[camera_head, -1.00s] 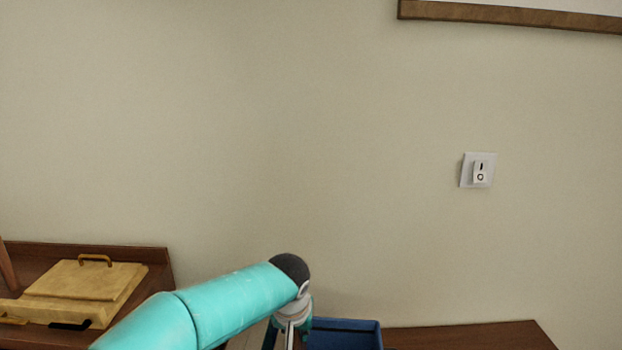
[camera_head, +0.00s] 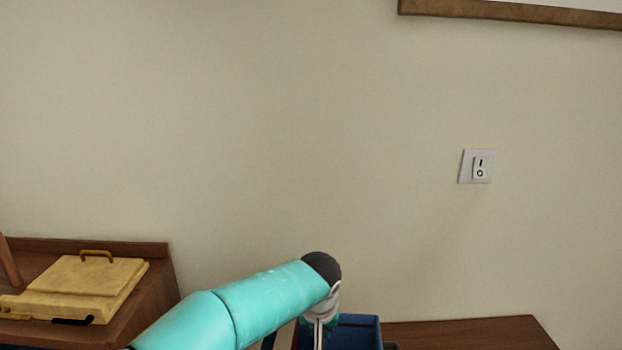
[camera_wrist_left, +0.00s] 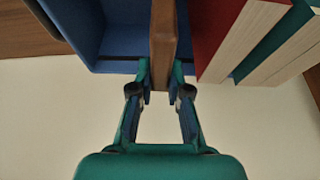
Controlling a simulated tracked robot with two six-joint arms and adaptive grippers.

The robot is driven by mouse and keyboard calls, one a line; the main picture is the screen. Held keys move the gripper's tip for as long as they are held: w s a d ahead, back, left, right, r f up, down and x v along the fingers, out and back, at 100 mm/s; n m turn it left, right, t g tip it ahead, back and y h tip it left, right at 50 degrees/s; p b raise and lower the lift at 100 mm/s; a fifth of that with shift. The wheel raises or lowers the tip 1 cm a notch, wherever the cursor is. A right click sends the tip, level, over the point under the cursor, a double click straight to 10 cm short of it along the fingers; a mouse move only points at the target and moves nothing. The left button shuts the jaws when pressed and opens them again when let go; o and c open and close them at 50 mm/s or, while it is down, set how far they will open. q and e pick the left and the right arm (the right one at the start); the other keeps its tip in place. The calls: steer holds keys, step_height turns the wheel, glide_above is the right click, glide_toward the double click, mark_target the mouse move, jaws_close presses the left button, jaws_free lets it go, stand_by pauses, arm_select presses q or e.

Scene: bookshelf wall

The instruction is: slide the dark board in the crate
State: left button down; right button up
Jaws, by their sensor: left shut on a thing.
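The blue crate (camera_head: 360,323) stands at the bottom middle of the head view, partly behind my left arm. Its blue wall also shows at the upper left of the left wrist view (camera_wrist_left: 75,25). My left gripper (camera_wrist_left: 161,75) is shut on the dark board (camera_wrist_left: 162,35), a brown slab seen edge-on between its fingers. In the left wrist view, the board stands beside the crate's open inside, with blue on both sides of it. Its far end is out of frame. In the head view the left gripper's fingertips are cut off. My right gripper is not in view.
A red book (camera_wrist_left: 225,35) and a green book (camera_wrist_left: 275,45) stand to the right of the board in the left wrist view. A yellow case (camera_head: 85,285) lies on a wooden surface at left. A wooden top (camera_head: 470,333) extends right of the crate.

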arm_select(q)
steer(key=d, duration=0.3)
steer(key=shift+s, duration=0.15)
stand_by(0.4)
steer(key=c, duration=1)
jaws_free()
steer(key=shift+o, duration=0.2)
steer(key=v, duration=1.2)
